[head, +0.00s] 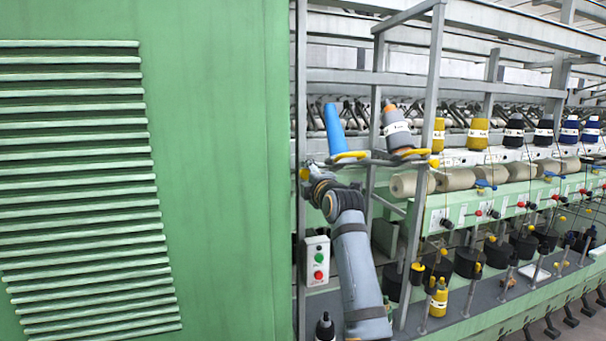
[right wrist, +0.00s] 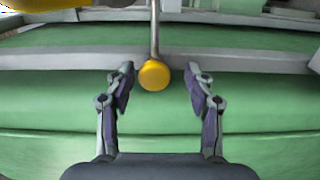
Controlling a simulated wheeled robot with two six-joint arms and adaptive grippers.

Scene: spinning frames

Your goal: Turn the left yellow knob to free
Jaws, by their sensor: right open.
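In the right wrist view, a round yellow knob (right wrist: 154,76) sits on the end of a thin metal rod. My right gripper (right wrist: 159,68) is open around it, with one fingertip to each side and a visible gap on both sides. In the head view, my right gripper (head: 312,181) is at the edge of the green panel, beside a small yellow knob (head: 304,174). The arm and gripper partly cover that spot. My left gripper is not in view.
A large green louvred panel (head: 215,170) fills the left. A grey upright post (head: 421,160) stands right of my arm. A control box (head: 317,262) with green and red buttons is below the gripper. Blue (head: 334,128) and grey (head: 397,130) bobbins stand above.

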